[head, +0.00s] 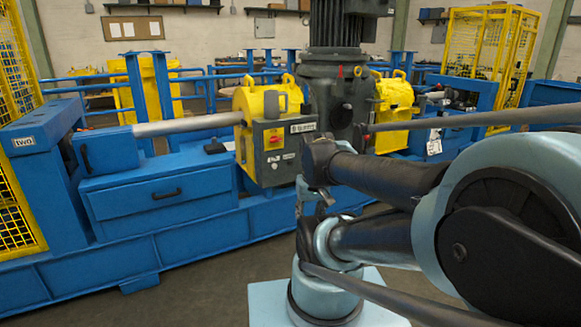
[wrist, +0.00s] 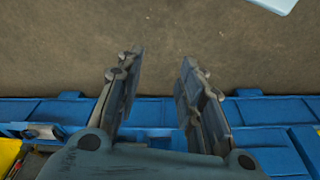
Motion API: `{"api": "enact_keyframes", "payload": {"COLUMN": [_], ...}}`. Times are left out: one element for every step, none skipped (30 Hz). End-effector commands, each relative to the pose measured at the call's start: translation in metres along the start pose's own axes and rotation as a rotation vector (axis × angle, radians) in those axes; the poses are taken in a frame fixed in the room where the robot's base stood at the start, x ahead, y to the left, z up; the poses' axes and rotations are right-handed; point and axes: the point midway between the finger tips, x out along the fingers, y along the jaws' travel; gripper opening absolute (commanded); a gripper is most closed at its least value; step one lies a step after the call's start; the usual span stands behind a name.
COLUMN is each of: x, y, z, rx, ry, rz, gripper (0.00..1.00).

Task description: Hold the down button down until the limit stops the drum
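A grey control box (head: 283,152) is mounted on the front of the blue machine, near the middle of the head view. It carries a round red control on a yellow plate (head: 273,138) and a label. I cannot make out a down button. No part that I can surely call the drum or the limit shows. My gripper is open and empty in the wrist view (wrist: 161,68), its two fingers apart above the floor. In the head view, my arm hides much of the area right of the box, and I cannot make out the fingertips clearly.
The blue machine base (head: 190,245) runs across the head view, with a metal bar (head: 185,125) on top. A dark motor column (head: 335,85) rises beside the box. Yellow mesh guards (head: 490,45) stand at both sides. Bare floor (head: 195,295) lies in front.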

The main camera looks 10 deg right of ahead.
Motion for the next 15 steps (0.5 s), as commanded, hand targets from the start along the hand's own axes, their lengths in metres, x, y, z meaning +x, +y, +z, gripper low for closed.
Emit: {"api": "enact_keyframes", "payload": {"x": [0.0,0.0,0.0,0.0,0.0,0.0,0.0,0.0,0.0,0.0,0.0,0.0,0.0,0.0,0.0], "y": [0.0,0.0,0.0,0.0,0.0,0.0,0.0,0.0,0.0,0.0,0.0,0.0,0.0,0.0,0.0], "z": [0.0,0.0,0.0,0.0,0.0,0.0,0.0,0.0,0.0,0.0,0.0,0.0,0.0,0.0,0.0], "rx": [0.0,0.0,0.0,0.0,0.0,0.0,0.0,0.0,0.0,0.0,0.0,0.0,0.0,0.0,0.0], "ry": [0.0,0.0,0.0,0.0,0.0,0.0,0.0,0.0,0.0,0.0,0.0,0.0,0.0,0.0,0.0], "rz": [0.0,0.0,0.0,0.0,0.0,0.0,0.0,0.0,0.0,0.0,0.0,0.0,0.0,0.0,0.0], "gripper": [0.35,0.35,0.35,0.35,0.35,0.35,0.28,0.21,0.12,0.06,0.0,0.0,0.0,0.0,0.0]}}
